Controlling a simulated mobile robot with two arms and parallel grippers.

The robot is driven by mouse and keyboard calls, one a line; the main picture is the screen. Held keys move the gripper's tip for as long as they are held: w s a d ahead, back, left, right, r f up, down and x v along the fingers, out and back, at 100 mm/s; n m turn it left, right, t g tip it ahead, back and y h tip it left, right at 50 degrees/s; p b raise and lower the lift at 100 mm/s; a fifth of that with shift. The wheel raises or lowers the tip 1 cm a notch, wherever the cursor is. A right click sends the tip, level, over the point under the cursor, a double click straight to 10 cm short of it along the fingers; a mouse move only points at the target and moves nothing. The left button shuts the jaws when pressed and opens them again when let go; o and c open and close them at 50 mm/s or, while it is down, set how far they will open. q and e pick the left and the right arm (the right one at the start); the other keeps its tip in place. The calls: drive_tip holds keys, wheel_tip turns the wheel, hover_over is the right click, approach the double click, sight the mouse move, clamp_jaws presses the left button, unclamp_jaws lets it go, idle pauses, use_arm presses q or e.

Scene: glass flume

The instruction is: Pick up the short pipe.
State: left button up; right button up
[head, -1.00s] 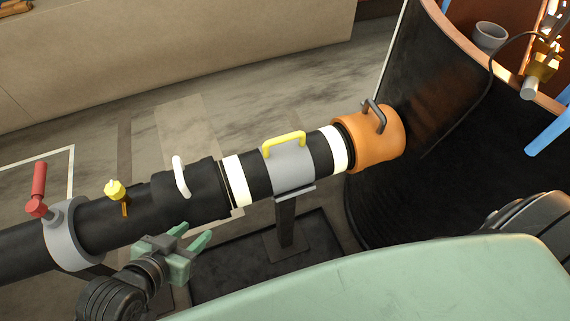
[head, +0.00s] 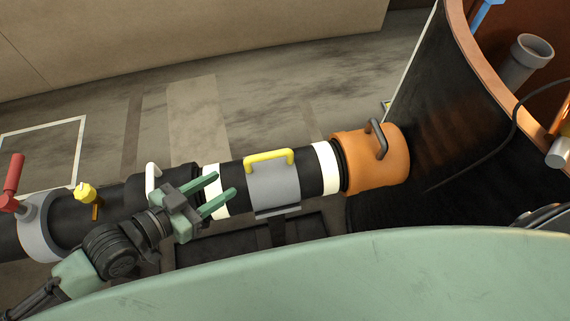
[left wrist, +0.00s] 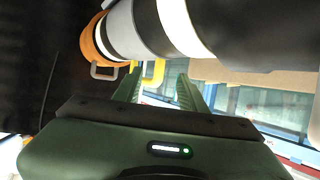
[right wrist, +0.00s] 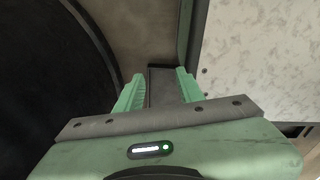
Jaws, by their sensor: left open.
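The short pipe is a black section with white bands at both ends and a grey middle sleeve (head: 274,187). It lies level in the pipe line between a black coupling (head: 133,192) and an orange coupling (head: 372,163). A yellow handle (head: 269,157) stands on the sleeve. My left gripper (head: 225,186) is open and empty, its fingers pointing right over the left white band in the head view. In the left wrist view the yellow handle (left wrist: 158,72) shows beyond the fingertips (left wrist: 160,78); contact cannot be told. My right gripper (right wrist: 160,76) is open and empty in the right wrist view.
A red-handled valve (head: 13,174) and a small yellow valve (head: 85,193) sit at the left. The orange coupling carries a dark handle (head: 378,139) and meets a big dark curved wall (head: 440,110). The floor (head: 250,100) behind the pipe is clear.

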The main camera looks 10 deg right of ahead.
sight(246, 169)
use_arm(q)
drive_tip(key=x, duration=0.3)
drive_tip(key=shift+d+r+p, duration=0.1)
drive_tip(key=shift+r+p, duration=0.1)
drive_tip(key=shift+p, duration=0.1)
drive_tip(key=x, duration=0.3)
drive_tip(key=shift+w+d, duration=0.2)
drive_tip(key=shift+d, duration=0.15)
drive_tip(key=shift+w+d+f, duration=0.1)
drive_tip(key=shift+d+f, duration=0.05)
clamp_jaws()
use_arm(e)
drive_tip(key=shift+s+a+r, duration=0.25)
drive_tip(key=shift+s+a, duration=0.05)
drive_tip(key=shift+a, duration=0.2)
drive_tip(key=shift+s+a+r, duration=0.25)
drive_tip(key=shift+s+a, duration=0.05)
drive_tip(key=shift+a, duration=0.2)
use_arm(q)
drive_tip(key=shift+f, duration=0.1)
use_arm(e)
drive_tip(key=shift+a, duration=0.4)
drive_tip(key=shift+d, duration=0.25)
